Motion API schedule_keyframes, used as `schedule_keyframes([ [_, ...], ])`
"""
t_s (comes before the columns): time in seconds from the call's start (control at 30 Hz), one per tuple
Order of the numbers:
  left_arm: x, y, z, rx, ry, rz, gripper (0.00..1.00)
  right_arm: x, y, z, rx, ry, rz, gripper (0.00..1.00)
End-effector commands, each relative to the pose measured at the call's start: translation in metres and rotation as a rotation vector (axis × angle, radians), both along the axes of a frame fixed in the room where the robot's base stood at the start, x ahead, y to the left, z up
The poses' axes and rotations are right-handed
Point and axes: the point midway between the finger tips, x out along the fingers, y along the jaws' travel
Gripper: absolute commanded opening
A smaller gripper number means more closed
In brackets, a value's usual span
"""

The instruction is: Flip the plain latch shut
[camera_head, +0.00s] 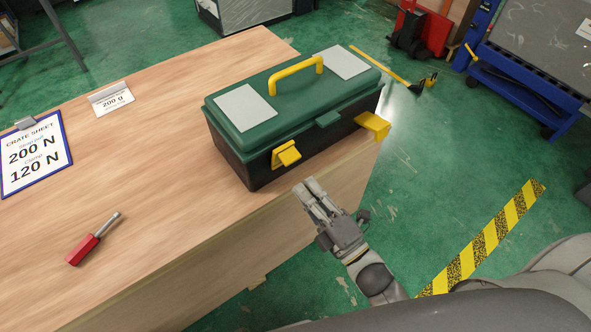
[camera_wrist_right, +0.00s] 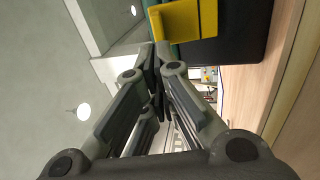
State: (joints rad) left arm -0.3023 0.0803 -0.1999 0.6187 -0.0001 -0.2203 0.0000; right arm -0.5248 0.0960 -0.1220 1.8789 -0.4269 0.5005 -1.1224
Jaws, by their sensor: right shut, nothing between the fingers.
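A toolbox with a green lid (camera_head: 262,122) and dark body stands closed on the wooden table. Two yellow latches sit on its front side. The left latch (camera_head: 286,154) has a small dark mark on its face. The right latch (camera_head: 374,124) looks plain and sticks outward from the box. My right gripper (camera_head: 312,185) is shut and empty, in front of the box, below and between the latches, apart from both. In the right wrist view, a yellow latch (camera_wrist_right: 183,20) shows just beyond the fingertips (camera_wrist_right: 158,48); I cannot tell which latch. My left gripper is out of view.
A red-handled tool (camera_head: 88,245), a crate sheet (camera_head: 35,153) and a small 200 g card (camera_head: 112,99) lie on the table's left part. The table's front edge (camera_head: 235,217) runs below the box. Green floor lies beyond it, with a striped strip (camera_head: 480,243).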

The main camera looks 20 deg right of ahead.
Motion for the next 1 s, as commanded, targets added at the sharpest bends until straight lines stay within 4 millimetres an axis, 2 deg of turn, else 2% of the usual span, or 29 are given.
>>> schedule_keyframes([
  [0.1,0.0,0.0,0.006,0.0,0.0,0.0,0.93,0.02,0.007,0.007,0.001,-0.002,0.0,0.0],
  [0.3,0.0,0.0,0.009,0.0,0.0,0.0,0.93,0.039,0.015,0.01,0.001,0.0,-0.001,0.0],
  [0.77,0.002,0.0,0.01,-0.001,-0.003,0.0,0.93,0.044,0.017,0.011,0.0,0.002,-0.001,0.0],
  [0.87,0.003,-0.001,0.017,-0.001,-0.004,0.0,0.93,0.044,0.017,0.015,-0.003,0.012,0.0,0.0],
  [1.0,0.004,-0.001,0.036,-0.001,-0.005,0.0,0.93,0.047,0.019,0.022,-0.019,0.049,0.002,0.0],
])
